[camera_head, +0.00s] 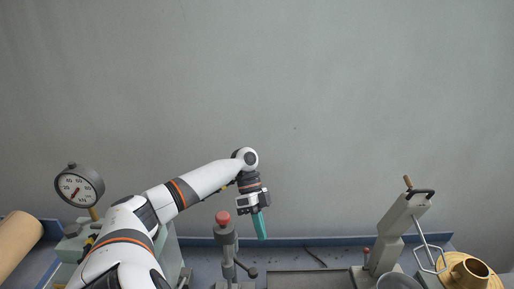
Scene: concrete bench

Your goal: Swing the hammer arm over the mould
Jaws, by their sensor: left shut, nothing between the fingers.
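My left arm reaches in from the lower left, and its gripper (261,226) points down with teal fingers together and nothing between them. It hangs above the bench, right of a grey post with a red knob (223,218). A tilted grey arm (401,229) with a dark handle on top stands at the right, well apart from my gripper; it may be the hammer arm, but I cannot tell for sure. A brass-coloured cylinder (471,271), possibly the mould, is at the lower right, cut off by the bottom edge. My right gripper is out of view.
A dial gauge (79,186) on a green-grey machine stands at the left, partly behind my arm. A tan roll (17,238) lies at the far left. A bent metal rod handle (430,250) sticks out beside the grey arm. A grey wall (300,90) is behind the bench.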

